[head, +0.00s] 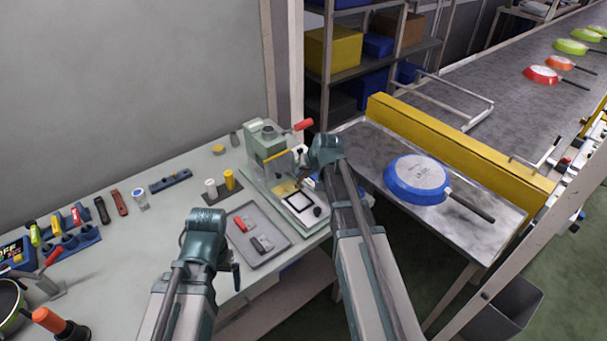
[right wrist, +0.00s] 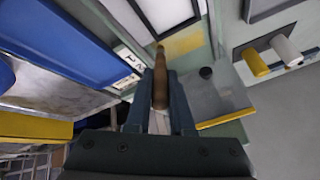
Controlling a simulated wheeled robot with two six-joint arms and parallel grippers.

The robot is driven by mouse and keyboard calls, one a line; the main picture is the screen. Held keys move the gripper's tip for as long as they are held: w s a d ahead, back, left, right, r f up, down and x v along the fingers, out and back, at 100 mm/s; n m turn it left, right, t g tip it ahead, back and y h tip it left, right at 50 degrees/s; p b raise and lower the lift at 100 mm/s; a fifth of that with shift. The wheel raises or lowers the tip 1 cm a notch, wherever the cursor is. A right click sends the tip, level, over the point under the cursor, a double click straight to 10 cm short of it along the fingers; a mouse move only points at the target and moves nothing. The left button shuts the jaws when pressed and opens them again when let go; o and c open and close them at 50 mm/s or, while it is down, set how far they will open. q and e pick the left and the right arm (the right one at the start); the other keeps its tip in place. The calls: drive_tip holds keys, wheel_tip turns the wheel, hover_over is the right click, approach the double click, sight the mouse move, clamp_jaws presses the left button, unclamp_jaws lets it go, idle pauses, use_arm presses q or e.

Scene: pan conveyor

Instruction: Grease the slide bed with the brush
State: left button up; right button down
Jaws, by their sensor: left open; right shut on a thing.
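My right gripper (right wrist: 160,108) is shut on the brush (right wrist: 160,85), whose brown handle stands between the fingers in the right wrist view. The brush's far end lies over or near a yellowish patch on the slide bed (right wrist: 186,43); I cannot tell if it touches. In the head view, the slide bed (head: 284,189) is on the pale green press (head: 265,142), beside my right arm. That arm mostly hides the right gripper and brush there. My left gripper (head: 236,276) is open and empty, near the front edge of the bench beside the grey tray.
The grey tray (head: 238,254) holds small red and grey parts. A white and a yellow bottle (head: 229,180) stand behind it. Tools and blue racks (head: 75,245) fill the bench's left side. A blue pan (head: 415,178) lies on the metal table at right, before a yellow barrier (head: 450,145).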

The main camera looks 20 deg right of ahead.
drive_tip(key=shift+s+a, duration=0.25)
drive_tip(key=shift+a, duration=0.5)
drive_tip(key=shift+a, duration=0.1)
drive_tip(key=shift+s+a+f, duration=0.1)
drive_tip(key=shift+s+a, duration=0.2)
drive_tip(key=shift+a, duration=0.4)
drive_tip(key=shift+a, duration=0.1)
drive_tip(key=shift+s+a, duration=0.3)
drive_tip(key=shift+a, duration=0.4)
drive_tip(key=shift+a, duration=0.1)
drive_tip(key=shift+s+a, duration=0.3)
drive_tip(key=shift+a, duration=0.4)
drive_tip(key=shift+d, duration=0.1)
